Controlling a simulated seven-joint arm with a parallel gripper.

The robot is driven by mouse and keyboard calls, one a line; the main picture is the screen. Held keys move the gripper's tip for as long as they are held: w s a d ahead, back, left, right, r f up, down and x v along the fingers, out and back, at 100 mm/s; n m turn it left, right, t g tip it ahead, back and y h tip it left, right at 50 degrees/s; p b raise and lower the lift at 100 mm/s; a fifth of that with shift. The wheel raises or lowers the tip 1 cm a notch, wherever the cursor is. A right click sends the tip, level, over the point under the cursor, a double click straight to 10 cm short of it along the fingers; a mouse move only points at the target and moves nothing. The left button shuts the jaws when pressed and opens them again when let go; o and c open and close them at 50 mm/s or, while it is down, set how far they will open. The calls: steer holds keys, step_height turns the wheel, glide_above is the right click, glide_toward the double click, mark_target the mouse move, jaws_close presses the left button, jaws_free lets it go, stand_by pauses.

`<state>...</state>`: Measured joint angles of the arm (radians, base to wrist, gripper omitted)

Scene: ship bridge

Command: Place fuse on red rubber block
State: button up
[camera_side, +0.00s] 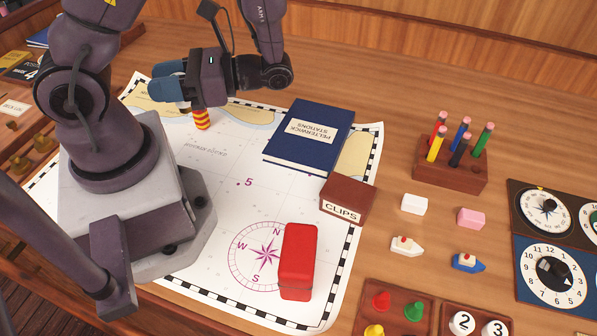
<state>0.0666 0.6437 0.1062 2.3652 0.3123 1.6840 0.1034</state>
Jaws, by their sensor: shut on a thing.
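The fuse (202,120) looks to be the red-and-yellow striped cylinder below my gripper, over the upper left of the chart. Its upper part is hidden by the gripper. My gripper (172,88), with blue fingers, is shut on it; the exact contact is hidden. I cannot tell whether the fuse's lower end touches the chart. The red rubber block (298,262) lies on the chart's lower right part, beside the compass rose, with its top clear. The gripper is well up and left of the block.
A blue book (309,137) and a brown CLIPS box (347,200) lie between gripper and block, toward the right. A pencil holder (450,168), erasers, small boats and trays of pieces (392,311) stand further right. The chart's middle (225,165) is clear.

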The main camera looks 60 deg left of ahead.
steer(key=w+d+r+n+t+h, duration=0.1)
steer(key=d+r+n+t+h, duration=0.15)
steer(key=d+n+h, duration=1.15)
steer(key=w+d+r+n+t+h, duration=0.3)
steer(key=w+d+r+t+h, duration=0.1)
steer(key=d+t, duration=0.25)
steer(key=w+d+r+n+t+h, duration=0.2)
steer(key=w+d+r+t+h, duration=0.25)
steer(key=d, duration=0.35)
glide_above(303, 261)
step_height(303, 261, down, 11)
steer(key=shift+f, duration=4.35)
steer(key=shift+f, duration=0.1)
steer(key=o, duration=0.9)
